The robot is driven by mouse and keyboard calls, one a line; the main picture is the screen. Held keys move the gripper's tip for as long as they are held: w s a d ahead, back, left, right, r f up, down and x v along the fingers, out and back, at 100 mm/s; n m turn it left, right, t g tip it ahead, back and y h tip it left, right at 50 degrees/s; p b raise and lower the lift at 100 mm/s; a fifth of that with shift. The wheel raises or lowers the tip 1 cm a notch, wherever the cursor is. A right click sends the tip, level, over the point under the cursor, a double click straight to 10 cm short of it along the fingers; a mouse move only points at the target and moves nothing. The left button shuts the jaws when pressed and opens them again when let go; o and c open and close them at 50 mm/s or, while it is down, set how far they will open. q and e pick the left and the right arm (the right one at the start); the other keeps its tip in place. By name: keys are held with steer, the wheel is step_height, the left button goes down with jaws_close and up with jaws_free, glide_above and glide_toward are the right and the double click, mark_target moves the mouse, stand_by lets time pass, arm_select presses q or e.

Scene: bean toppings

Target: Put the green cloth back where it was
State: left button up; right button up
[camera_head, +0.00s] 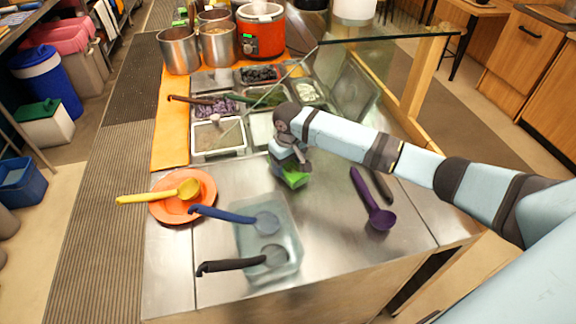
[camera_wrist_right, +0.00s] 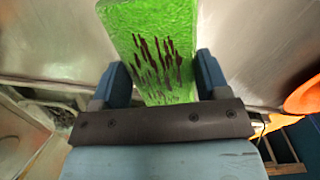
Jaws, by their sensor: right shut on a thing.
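The green cloth (camera_head: 294,179) is in my right gripper (camera_head: 288,168), low over the steel counter (camera_head: 325,210). In the right wrist view the cloth (camera_wrist_right: 150,40) stands out between the two blue fingers of the gripper (camera_wrist_right: 155,85) and carries dark reddish streaks. The gripper is shut on it. I cannot tell whether the cloth's lower edge touches the counter. My left gripper is not in view.
A clear tub (camera_head: 243,238) with a blue ladle (camera_head: 235,217) and a black ladle (camera_head: 235,264) is in front. An orange plate (camera_head: 164,210) with a yellow ladle (camera_head: 150,197) is left. A purple ladle (camera_head: 372,200) lies right. Topping pans (camera_head: 218,152) and a glass guard (camera_head: 390,34) are behind.

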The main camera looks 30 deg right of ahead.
mark_target(288, 164)
steer(key=shift+f, duration=0.55)
steer(key=shift+f, duration=0.1)
steer(key=o, duration=0.8)
steer(key=shift+r, duration=0.2)
step_height(288, 164, up, 12)
steer(key=shift+f, duration=0.1)
